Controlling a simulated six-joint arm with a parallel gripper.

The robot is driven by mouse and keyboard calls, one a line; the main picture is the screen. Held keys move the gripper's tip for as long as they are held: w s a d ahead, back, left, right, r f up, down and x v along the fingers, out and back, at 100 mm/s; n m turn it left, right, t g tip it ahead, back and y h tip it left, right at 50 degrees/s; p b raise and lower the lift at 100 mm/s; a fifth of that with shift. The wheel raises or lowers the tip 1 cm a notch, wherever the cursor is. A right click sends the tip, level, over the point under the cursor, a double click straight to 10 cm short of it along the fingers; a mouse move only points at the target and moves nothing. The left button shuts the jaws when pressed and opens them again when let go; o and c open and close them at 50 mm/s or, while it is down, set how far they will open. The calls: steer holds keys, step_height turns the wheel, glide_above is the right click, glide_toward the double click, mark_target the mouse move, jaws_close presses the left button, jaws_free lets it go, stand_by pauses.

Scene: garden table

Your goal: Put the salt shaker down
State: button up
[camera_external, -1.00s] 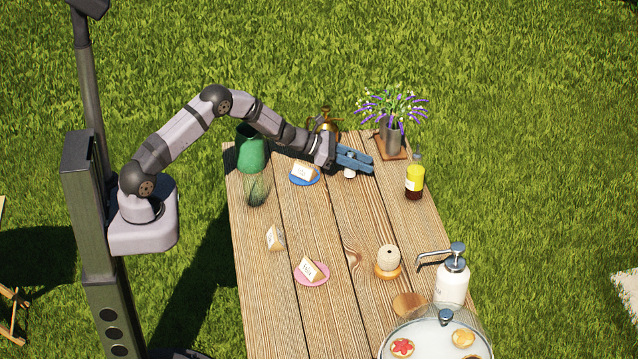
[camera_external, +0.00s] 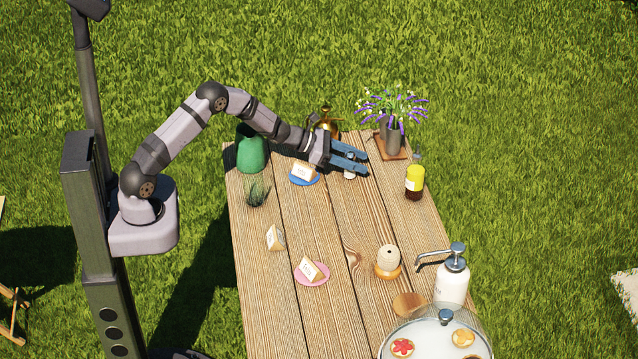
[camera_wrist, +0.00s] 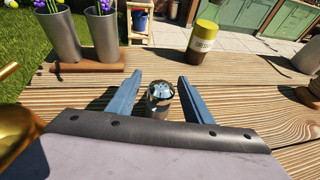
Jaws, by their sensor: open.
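The salt shaker (camera_wrist: 160,98) is small, with a shiny metal top. It stands upright on the wooden table (camera_external: 335,235) between the two fingers of my gripper (camera_wrist: 155,90), with a gap on both sides. In the external view the shaker (camera_external: 349,175) shows only partly, under the blue fingers of my gripper (camera_external: 357,160). The fingers are spread open and hold nothing.
A brass can (camera_external: 325,122) stands close behind my gripper. Flower vases (camera_external: 392,138) on a wooden tray and a yellow-topped bottle (camera_external: 414,178) stand to the right. The table's middle is mostly clear.

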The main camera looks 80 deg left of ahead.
steer(key=b+v, duration=0.2)
steer(key=v, duration=0.8)
steer(key=shift+s, duration=0.2)
steer(key=s+d+r+m+g+h+p, duration=0.1)
steer(key=s+d+m+g+p, duration=0.15)
steer(key=s+d+m, duration=0.45)
steer(key=s+d+m+g+h+p, duration=0.1)
steer(key=s+d+m+g+h, duration=0.2)
steer(key=d, duration=0.6)
steer(key=s+d+r+m+g+p, duration=0.1)
steer(key=s+d+m+g+p, duration=0.1)
steer(key=s+d+m+g, duration=0.4)
steer(key=s+r+m+g+y+p, duration=0.1)
steer(key=s+m+y+p, duration=0.3)
steer(key=s+m, duration=1.2)
steer(key=shift+d+r+m+g+y, duration=0.3)
steer(key=shift+m+y, duration=0.6)
steer(key=shift+y, duration=0.4)
steer(key=shift+a, duration=0.1)
